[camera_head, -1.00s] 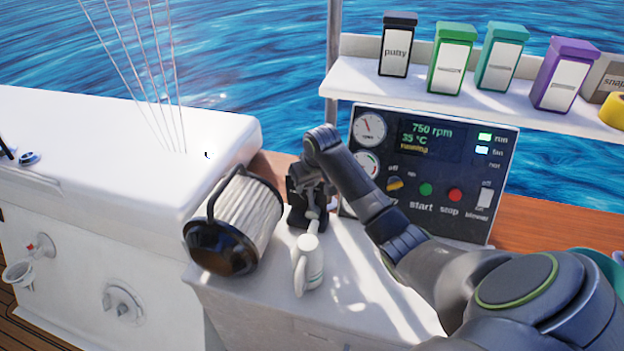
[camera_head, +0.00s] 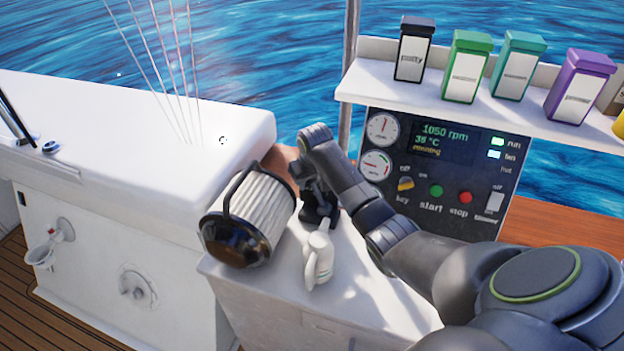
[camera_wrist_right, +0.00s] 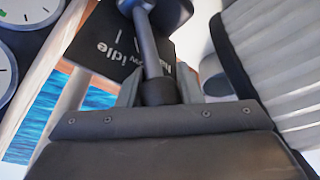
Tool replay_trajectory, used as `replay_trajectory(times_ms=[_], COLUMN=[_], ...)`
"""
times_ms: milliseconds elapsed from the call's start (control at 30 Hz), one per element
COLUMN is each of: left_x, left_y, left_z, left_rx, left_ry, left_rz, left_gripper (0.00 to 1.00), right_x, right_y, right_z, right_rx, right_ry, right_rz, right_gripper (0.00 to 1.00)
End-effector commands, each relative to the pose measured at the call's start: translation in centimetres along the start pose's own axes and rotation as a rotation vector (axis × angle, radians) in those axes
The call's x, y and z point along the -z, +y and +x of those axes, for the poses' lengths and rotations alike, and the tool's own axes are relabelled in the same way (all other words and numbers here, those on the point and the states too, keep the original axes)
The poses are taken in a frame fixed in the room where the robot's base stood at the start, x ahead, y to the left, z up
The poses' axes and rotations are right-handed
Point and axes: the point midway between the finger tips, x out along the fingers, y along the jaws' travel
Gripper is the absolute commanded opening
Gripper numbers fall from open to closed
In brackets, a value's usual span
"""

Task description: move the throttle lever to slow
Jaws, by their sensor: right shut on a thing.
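The throttle lever (camera_wrist_right: 146,45) shows in the right wrist view as a grey shaft running up to a dark rounded part. A black plate (camera_wrist_right: 108,50) lies behind it, with the word "idle" legible and other lettering partly covered. My right gripper (camera_wrist_right: 158,92) is shut on the lever, one finger on each side of the shaft. In the head view my right gripper (camera_head: 318,208) is at the back of the white counter, and my arm hides most of the lever. The panel display (camera_head: 445,142) reads 1050 rpm. My left gripper is not in view.
The control panel (camera_head: 470,215) is behind my arm, below a shelf (camera_head: 400,95) with several boxes.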

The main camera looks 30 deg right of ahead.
Motion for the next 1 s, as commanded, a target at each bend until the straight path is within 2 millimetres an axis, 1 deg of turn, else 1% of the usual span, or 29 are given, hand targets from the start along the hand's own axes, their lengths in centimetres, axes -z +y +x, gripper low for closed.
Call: replay_trajectory(times_ms=[33, 733, 767, 900, 1000], left_x=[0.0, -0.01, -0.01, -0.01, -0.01], left_y=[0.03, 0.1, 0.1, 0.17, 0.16], left_z=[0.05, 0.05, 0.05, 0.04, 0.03], left_rx=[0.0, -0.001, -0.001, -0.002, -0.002], left_ry=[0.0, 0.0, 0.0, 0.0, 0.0], left_rz=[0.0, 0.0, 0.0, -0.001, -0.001], left_gripper=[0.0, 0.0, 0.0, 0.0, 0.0], right_x=[-0.17, -0.39, -0.4, -0.34, -0.26], right_y=[-0.44, -0.48, -0.48, -0.34, -0.25], right_z=[0.21, 0.38, 0.39, 0.33, 0.25], right_rx=[0.011, 0.012, 0.012, 0.009, 0.007], right_ry=[-0.003, -0.009, -0.009, -0.008, -0.006], right_rz=[0.0, 0.0, 0.0, 0.0, 0.0], right_gripper=[0.0, 0.0, 0.33, 0.52, 0.52])
